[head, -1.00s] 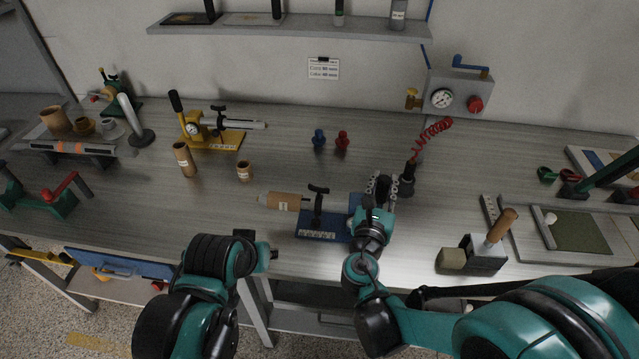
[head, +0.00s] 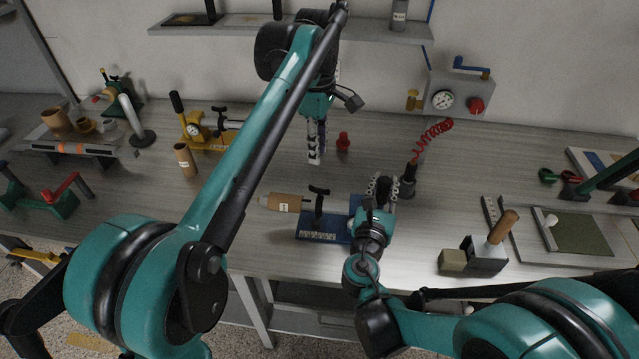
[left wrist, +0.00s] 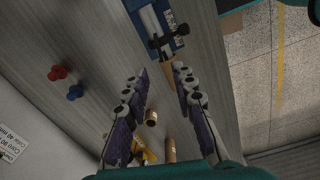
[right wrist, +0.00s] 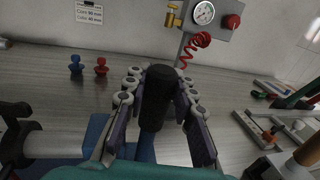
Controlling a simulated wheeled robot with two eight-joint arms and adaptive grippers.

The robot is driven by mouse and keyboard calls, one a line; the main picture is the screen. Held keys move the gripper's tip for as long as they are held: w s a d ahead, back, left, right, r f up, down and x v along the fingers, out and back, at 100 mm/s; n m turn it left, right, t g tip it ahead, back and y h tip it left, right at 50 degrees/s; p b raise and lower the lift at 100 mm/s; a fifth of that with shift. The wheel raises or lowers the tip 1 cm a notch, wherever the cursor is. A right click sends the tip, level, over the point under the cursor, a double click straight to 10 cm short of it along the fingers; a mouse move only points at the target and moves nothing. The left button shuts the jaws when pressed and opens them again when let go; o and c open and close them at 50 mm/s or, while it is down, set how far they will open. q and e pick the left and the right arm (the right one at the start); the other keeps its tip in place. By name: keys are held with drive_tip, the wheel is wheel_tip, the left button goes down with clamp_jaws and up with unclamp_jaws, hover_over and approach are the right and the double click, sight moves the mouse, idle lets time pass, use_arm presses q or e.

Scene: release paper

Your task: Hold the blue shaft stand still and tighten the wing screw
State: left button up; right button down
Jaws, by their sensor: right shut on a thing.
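The blue shaft stand (head: 322,236) sits on the bench with a cardboard-coloured tube (head: 282,202) on its left. Its black wing screw (head: 319,190) stands up from it and also shows in the left wrist view (left wrist: 168,40). My right gripper (head: 383,182) is shut on a black grip (right wrist: 157,95), with blue below it; it appears to be the stand's handle. My left gripper (head: 316,155) points down behind and above the wing screw, apart from it. In the left wrist view its fingers (left wrist: 155,78) are open with nothing between them.
A red peg (head: 343,142) and a blue peg (left wrist: 75,92) stand behind the blue stand. A yellow stand (head: 205,146) and an upright tube (head: 185,160) are at left. A red coiled hose (head: 433,135) hangs just right of my right gripper. A wood-handled block (head: 487,252) lies front right.

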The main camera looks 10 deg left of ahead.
sight(319, 187)
use_arm(q)
drive_tip(key=f, duration=1.2)
drive_tip(key=shift+w+d, duration=0.2)
clamp_jaws()
